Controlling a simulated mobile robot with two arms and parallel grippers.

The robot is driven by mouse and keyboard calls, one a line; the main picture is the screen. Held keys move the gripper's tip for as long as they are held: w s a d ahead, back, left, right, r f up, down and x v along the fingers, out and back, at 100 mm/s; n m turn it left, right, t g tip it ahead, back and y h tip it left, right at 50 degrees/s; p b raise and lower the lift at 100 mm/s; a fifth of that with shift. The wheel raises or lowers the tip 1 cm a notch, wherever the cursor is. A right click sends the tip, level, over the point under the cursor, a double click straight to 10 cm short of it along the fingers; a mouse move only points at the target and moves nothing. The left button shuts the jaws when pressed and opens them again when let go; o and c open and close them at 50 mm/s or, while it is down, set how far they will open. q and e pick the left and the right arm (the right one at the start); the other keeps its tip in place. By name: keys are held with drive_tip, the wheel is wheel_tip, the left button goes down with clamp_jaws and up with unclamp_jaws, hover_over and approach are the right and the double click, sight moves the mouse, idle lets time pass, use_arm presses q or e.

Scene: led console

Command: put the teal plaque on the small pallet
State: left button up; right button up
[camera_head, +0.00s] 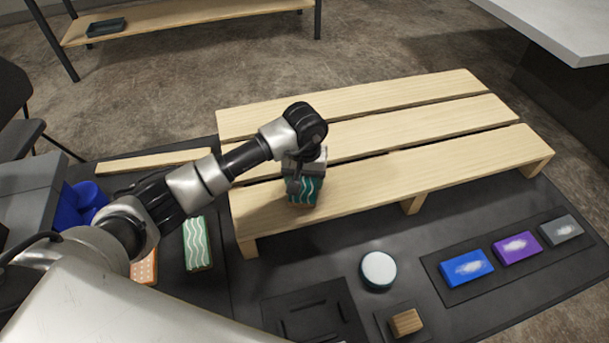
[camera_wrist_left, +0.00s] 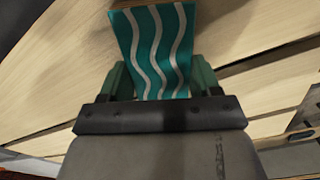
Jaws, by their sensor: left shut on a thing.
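The teal plaque (camera_head: 306,192) has white wavy lines. My left gripper (camera_head: 304,172) is shut on it, over the front left part of the small wooden pallet (camera_head: 380,177). The plaque also fills the space between the fingers in the left wrist view (camera_wrist_left: 155,45), with pallet slats behind it. Whether the plaque touches the slats I cannot tell. The left gripper's fingers (camera_wrist_left: 158,82) sit on both sides of the plaque. My right gripper is not in view.
A green wavy-lined block (camera_head: 197,243) and an orange dotted block (camera_head: 145,268) lie left of the pallet. In front are a round white button (camera_head: 379,269), a wooden block (camera_head: 406,322), and blue (camera_head: 466,268), purple (camera_head: 517,247) and grey (camera_head: 561,230) blocks. The pallet's right side is clear.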

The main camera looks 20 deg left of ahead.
sight(305, 180)
use_arm(q)
drive_tip(key=o, duration=0.5)
drive_tip(key=shift+f, duration=0.15)
drive_tip(key=o, duration=0.5)
drive_tip(key=shift+c, duration=0.2)
drive_tip(key=shift+r, duration=0.6)
wheel_tip(305, 180, up, 11)
drive_tip(key=b, duration=0.2)
